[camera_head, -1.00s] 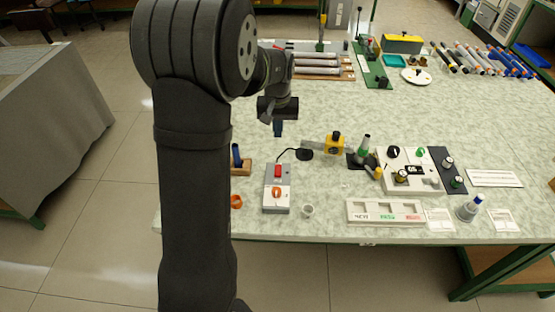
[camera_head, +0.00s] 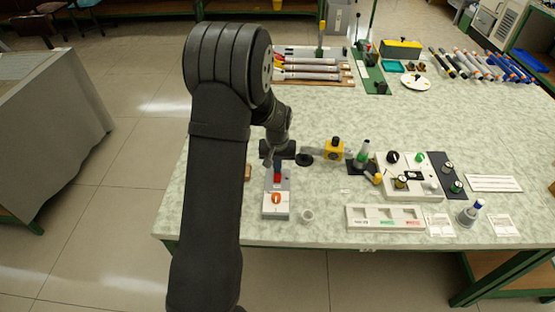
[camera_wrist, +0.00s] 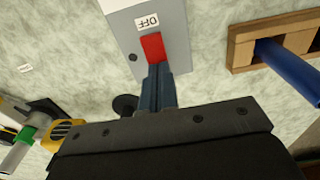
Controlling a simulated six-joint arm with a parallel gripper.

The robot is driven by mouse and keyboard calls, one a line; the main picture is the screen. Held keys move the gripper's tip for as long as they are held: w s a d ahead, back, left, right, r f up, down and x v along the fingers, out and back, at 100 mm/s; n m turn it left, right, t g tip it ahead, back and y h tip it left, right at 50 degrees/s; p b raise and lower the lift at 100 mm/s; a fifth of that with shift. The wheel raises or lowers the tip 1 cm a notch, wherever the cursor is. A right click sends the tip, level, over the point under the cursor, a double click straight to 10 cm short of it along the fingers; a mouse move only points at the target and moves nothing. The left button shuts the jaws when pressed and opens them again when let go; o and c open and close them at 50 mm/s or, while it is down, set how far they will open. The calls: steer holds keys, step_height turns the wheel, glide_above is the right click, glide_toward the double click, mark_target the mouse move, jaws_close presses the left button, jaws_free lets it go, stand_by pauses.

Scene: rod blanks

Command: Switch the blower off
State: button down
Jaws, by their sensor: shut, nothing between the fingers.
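A grey and white switch box (camera_head: 285,184) stands on the table near its front edge. It has a red rocker switch (camera_head: 277,178) and an orange knob (camera_head: 276,198). My gripper (camera_head: 278,166) is shut and empty, pointing down over the red switch. In the wrist view, the closed fingertips (camera_wrist: 156,70) overlap the near edge of the red switch (camera_wrist: 152,46), and an OFF label (camera_wrist: 147,21) sits just beyond it. I cannot tell whether the tips touch the switch. The tips hide part of it.
A wooden holder (camera_wrist: 240,60) with a blue rod (camera_wrist: 285,72) stands close beside the box. A white panel with knobs (camera_head: 425,192) stands further right.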

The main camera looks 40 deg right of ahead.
mark_target(277, 176)
steer(key=shift+f, duration=0.15)
steer(key=shift+w+d+f, duration=0.1)
steer(key=shift+f, duration=0.15)
stand_by(0.4)
steer(key=shift+s+a+r, duration=0.25)
steer(key=shift+s+a, duration=0.4)
steer(key=shift+r, duration=0.1)
step_height(277, 176, up, 14)
stand_by(0.4)
